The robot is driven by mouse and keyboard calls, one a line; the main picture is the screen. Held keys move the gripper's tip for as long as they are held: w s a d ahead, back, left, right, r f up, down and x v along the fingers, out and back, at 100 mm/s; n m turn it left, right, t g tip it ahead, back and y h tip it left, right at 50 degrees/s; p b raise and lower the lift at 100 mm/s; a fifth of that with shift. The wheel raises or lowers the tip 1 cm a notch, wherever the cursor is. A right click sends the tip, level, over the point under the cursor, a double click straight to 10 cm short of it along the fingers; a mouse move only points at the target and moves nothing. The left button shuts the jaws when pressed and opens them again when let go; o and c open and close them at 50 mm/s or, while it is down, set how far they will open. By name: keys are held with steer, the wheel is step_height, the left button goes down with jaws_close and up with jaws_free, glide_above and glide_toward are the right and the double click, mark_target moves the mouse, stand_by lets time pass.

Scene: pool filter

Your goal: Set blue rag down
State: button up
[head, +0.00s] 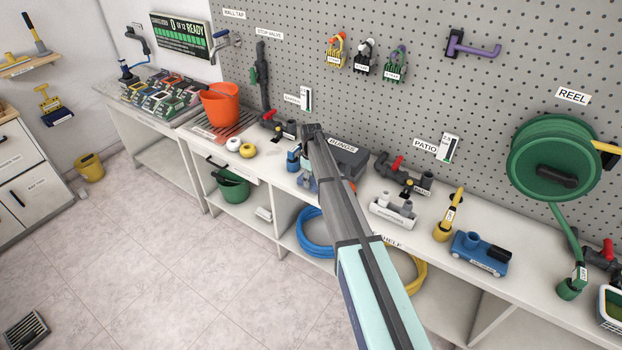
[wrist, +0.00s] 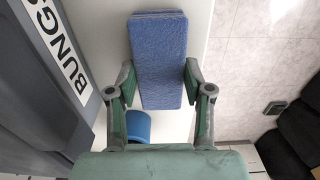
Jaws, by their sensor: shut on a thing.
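The blue rag (wrist: 160,55) is a folded, flat blue block in the wrist view, lying lengthwise between my fingertips. My gripper (wrist: 160,84) is shut on it, one green-padded finger at each side of the rag's near half. Behind the rag is the pale worktop (wrist: 200,22); I cannot tell whether the rag touches it or hangs above it. In the head view my arm covers most of the gripper and the rag.
A grey box marked BUNGS (wrist: 62,70) stands close on the left in the wrist view; it also shows in the head view (head: 347,158). A blue round part (wrist: 138,126) is just below the rag. The worktop's edge and tiled floor (wrist: 245,60) lie to the right.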

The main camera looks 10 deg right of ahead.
mark_target(311, 180)
steer(key=shift+f, duration=0.2)
steer(key=o, duration=1.3)
steer(key=shift+r, duration=0.1)
step_height(311, 180, up, 12)
steer(key=b, duration=0.4)
steer(key=shift+r, duration=0.15)
